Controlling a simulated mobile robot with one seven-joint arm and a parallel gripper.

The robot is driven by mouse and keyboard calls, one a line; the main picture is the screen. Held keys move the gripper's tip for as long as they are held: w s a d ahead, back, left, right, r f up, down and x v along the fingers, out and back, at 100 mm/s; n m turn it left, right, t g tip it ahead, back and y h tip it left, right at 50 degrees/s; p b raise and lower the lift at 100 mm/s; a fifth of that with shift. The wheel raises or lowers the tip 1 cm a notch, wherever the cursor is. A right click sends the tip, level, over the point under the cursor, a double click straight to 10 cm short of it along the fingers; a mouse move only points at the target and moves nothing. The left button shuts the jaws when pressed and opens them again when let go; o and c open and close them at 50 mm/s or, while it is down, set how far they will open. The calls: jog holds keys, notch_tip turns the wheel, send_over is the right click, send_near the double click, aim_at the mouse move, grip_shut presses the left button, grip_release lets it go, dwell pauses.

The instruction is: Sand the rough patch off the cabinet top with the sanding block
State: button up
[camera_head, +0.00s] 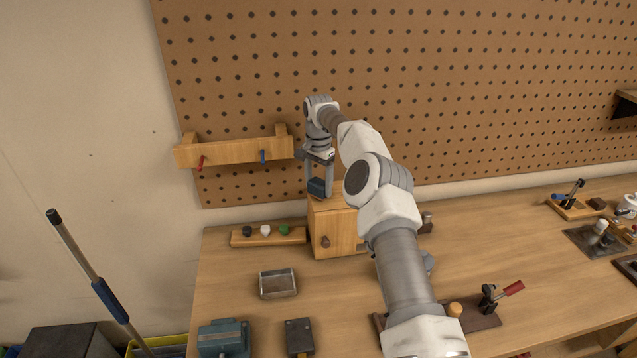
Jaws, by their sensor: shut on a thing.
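My gripper (319,178) is shut on a dark blue sanding block (316,188) and points down from above. The block is at the top of the small wooden cabinet (322,231), near its left part; I cannot tell whether it touches the surface. The cabinet stands on the bench against the pegboard and has a dark round knob on its front. My arm hides much of the cabinet's right side. I cannot make out the rough patch on the cabinet top.
A wooden rail (235,152) with a red and a blue peg is on the pegboard left of my gripper. A metal tray (278,284) and a strip with coloured knobs (268,236) lie on the bench. A red-handled clamp (500,295) stands right of my arm.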

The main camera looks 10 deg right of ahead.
jog(key=shift+f, duration=0.65)
jog(key=shift+d+r, duration=0.1)
jog(key=shift+d+r+p, duration=0.15)
jog(key=shift+d+p, duration=0.35)
jog(key=shift+d, duration=0.85)
jog(key=shift+d+f+p, duration=0.15)
jog(key=shift+d+p, duration=0.65)
jog(key=shift+d, duration=1)
jog(key=shift+d+f+p, duration=0.1)
jog(key=shift+d+p, duration=0.65)
jog(key=shift+d, duration=1.05)
jog(key=shift+a, duration=0.15)
jog(key=shift+a+r+b, duration=0.1)
jog(key=shift+a+b, duration=0.2)
jog(key=shift+a, duration=4.65)
jog(key=shift+w+p, duration=0.1)
jog(key=shift+p, duration=0.2)
jog(key=shift+w+p, duration=0.3)
jog(key=shift+p, duration=0.25)
